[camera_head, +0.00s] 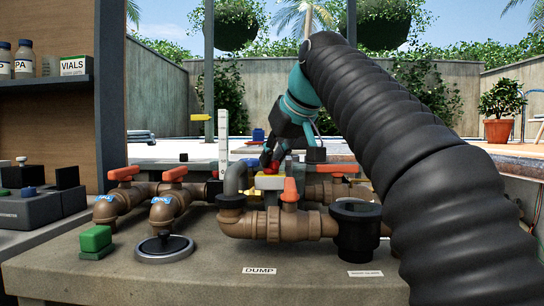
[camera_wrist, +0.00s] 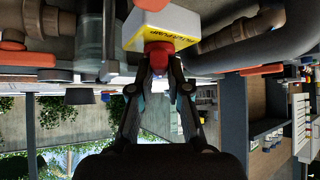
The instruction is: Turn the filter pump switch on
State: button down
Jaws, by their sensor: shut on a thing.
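The filter pump switch is a red knob (camera_wrist: 158,48) on a white and yellow box (camera_wrist: 150,30) whose lettering looks like "FILTER PUMP" in the wrist view. In the head view the yellow box (camera_head: 268,182) sits among brown pipes, with a little of the red knob (camera_head: 271,168) showing on top. My gripper (camera_wrist: 160,62) is shut on the red knob, one finger on each side. In the head view my gripper (camera_head: 269,158) reaches down onto the switch from above. The fingers partly hide the knob, so I cannot tell which way it is set.
Brown pipes (camera_head: 240,222) with orange valve handles (camera_head: 172,175) surround the switch. A black capped fitting (camera_head: 357,230) stands at right front. A green block (camera_head: 96,238) and a round black lid (camera_head: 164,248) sit at left. The ledge's front, by the DUMP label (camera_head: 259,271), is clear.

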jog(key=shift+f, duration=0.15)
jog(key=shift+a, duration=0.1)
jog(key=shift+m+p, duration=0.3)
jog(key=shift+p, duration=0.05)
jog(key=m+t+h+p, duration=0.1)
jog(key=m+h+p, duration=0.1)
jog(key=m+h, duration=0.1)
jog(key=shift+a+m+p, duration=0.2)
jog(key=shift+m+p, duration=0.2)
jog(key=shift+m, duration=0.1)
jog(key=shift+f+m+h+p, duration=0.1)
jog(key=shift+m+h+p, duration=0.45)
jog(key=shift+m+h, duration=0.25)
jog(key=shift+f, duration=0.1)
jog(key=c, duration=1.1)
grip_release()
